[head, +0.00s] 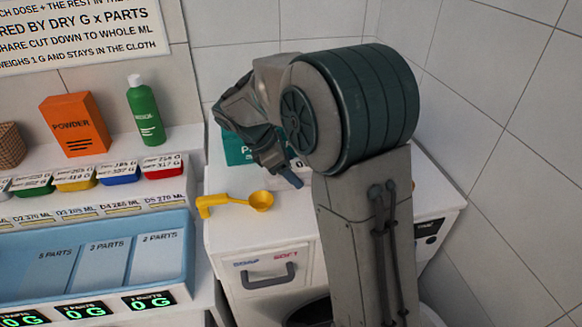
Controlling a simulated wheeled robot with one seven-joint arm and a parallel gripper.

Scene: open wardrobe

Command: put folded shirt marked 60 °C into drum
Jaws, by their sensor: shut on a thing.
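My gripper (278,165) is above the white washing machine's top (230,231), pointing down and to the right. It is shut on a narrow blue-grey thing (292,179), mostly hidden by the jaws and arm. I cannot read a 60 °C mark, so I cannot tell if this is the folded shirt. A white patch with dark print (299,163) shows just behind it, partly hidden by my arm. The drum opening (312,313) is at the bottom edge of the picture, only its dark upper part visible beside my arm.
A teal item (236,150) with white print stands behind my gripper. A yellow scoop (236,201) lies on the machine top. A drawer handle (270,276) is at the machine's front. Left are a blue divided tray (100,262), a powder box (75,125) and a green bottle (145,113).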

